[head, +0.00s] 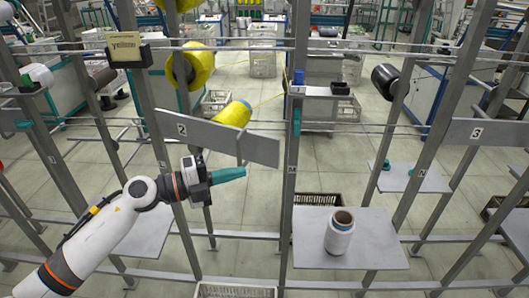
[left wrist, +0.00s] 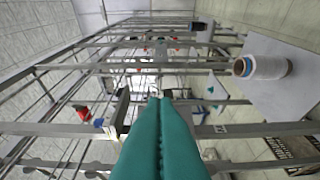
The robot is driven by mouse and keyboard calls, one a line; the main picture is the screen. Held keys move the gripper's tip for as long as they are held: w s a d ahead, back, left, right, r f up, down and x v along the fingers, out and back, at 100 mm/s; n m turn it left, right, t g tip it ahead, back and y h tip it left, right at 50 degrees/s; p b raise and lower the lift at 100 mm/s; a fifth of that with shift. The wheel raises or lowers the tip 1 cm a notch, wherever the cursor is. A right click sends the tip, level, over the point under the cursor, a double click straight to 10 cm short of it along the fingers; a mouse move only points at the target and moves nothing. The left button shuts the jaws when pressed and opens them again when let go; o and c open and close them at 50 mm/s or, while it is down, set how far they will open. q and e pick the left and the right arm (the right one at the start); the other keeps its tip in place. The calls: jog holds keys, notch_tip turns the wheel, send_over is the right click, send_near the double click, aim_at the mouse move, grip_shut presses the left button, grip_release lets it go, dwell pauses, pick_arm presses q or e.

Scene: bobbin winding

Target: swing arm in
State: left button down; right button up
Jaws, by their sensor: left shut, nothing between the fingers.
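My left gripper (head: 240,172), with teal fingers, is shut and empty in the head view. It points right, just below the grey numbered plate (head: 258,150), and seems apart from it, though the depth is hard to judge. Its closed fingers (left wrist: 160,102) also fill the lower middle of the left wrist view. A yellow bobbin (head: 236,113) with a blue end sits behind the plate's upper edge, with yellow yarn running from it. A larger yellow spool (head: 200,66) is above it. I cannot tell for certain which part is the swing arm. My right gripper is not in view.
A white cone with a brown core (head: 341,232) stands on a grey shelf (head: 385,243) at the lower right; it also shows in the left wrist view (left wrist: 262,68). Grey uprights (head: 288,190) and thin rails surround my gripper. A black spool (head: 384,80) hangs on the right.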

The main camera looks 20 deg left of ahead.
aim_at(265, 157)
pick_arm(q)
jog(key=w+d, duration=0.1)
jog(key=w, duration=0.1)
jog(key=w+d+p, duration=0.1)
jog(key=w+d, duration=0.1)
jog(key=w+d+p, duration=0.1)
jog(key=w, duration=0.2)
jog(key=shift+w+d+r, duration=0.1)
jog(key=shift+d, duration=0.25)
jog(key=shift+w, duration=0.35)
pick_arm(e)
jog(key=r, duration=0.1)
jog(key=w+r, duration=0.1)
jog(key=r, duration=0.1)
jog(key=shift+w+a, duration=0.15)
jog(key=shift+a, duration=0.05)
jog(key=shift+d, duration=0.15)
